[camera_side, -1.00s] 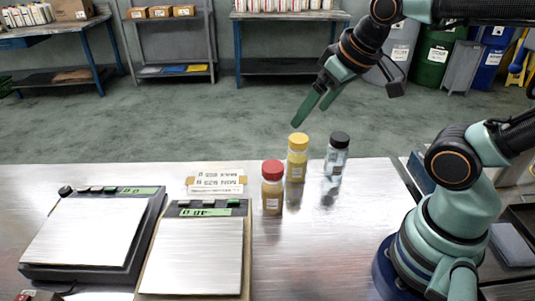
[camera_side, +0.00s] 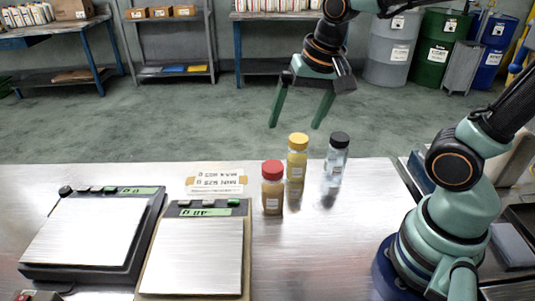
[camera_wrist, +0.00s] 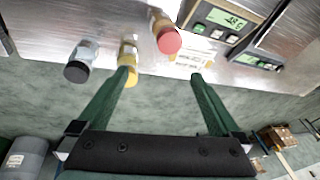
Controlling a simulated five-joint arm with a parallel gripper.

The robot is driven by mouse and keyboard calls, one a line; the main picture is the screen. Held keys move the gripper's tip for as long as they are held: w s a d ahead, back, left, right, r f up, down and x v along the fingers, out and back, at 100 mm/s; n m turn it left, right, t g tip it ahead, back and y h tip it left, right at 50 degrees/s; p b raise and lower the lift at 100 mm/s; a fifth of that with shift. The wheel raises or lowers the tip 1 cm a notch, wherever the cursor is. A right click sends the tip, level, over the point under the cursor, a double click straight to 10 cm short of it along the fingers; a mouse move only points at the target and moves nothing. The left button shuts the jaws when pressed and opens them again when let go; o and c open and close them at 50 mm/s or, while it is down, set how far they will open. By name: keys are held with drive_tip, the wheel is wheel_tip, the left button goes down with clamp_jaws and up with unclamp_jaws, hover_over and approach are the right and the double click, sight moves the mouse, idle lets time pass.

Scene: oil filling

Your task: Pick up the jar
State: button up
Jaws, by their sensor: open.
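Three capped jars stand on the metal table. The red-capped jar (camera_side: 272,190) is nearest, the yellow-capped jar (camera_side: 297,163) is behind it, and the black-capped jar (camera_side: 336,160) is to the right. I cannot tell which one the task means. My gripper (camera_side: 295,125) is open and empty, pointing down above and behind the jars, apart from them. In the wrist view the black-capped jar (camera_wrist: 80,62), the yellow-capped jar (camera_wrist: 128,54) and the red-capped jar (camera_wrist: 166,36) show beyond my fingers. The left finger partly overlaps the yellow-capped jar.
Two scales stand at the left of the table, the front one (camera_side: 195,255) and the left one (camera_side: 85,235). A label card (camera_side: 215,185) lies behind the front scale. The table (camera_side: 325,250) is bare right of the scales, in front of the jars.

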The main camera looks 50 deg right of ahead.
sight(271, 168)
drive_tip(key=w+a+f+m+g, duration=0.1)
drive_tip(key=m, duration=0.2)
drive_tip(key=w+a+f+m+g, duration=0.1)
drive_tip(key=f+m, duration=0.1)
drive_tip(key=m, duration=0.1)
drive_tip(key=w+a+f+m+g, duration=0.1)
drive_tip(key=f+m, duration=0.1)
drive_tip(key=m, duration=0.1)
drive_tip(key=shift+a+f, duration=0.1)
drive_tip(key=shift+f, duration=0.1)
drive_tip(key=shift+w+a+f+m, duration=0.2)
drive_tip(key=shift+f+m, duration=0.3)
drive_tip(key=shift+m, duration=0.3)
wheel_tip(271, 168, down, 6)
drive_tip(key=shift+f, duration=0.25)
drive_tip(key=shift+w+d+f, duration=0.1)
drive_tip(key=shift+d+f, duration=0.15)
drive_tip(key=shift+f, duration=1.15)
drive_tip(key=shift+d+f, duration=0.2)
drive_tip(key=shift+f, duration=1.15)
drive_tip(key=c, duration=1.5)
drive_tip(key=shift+r, duration=0.1)
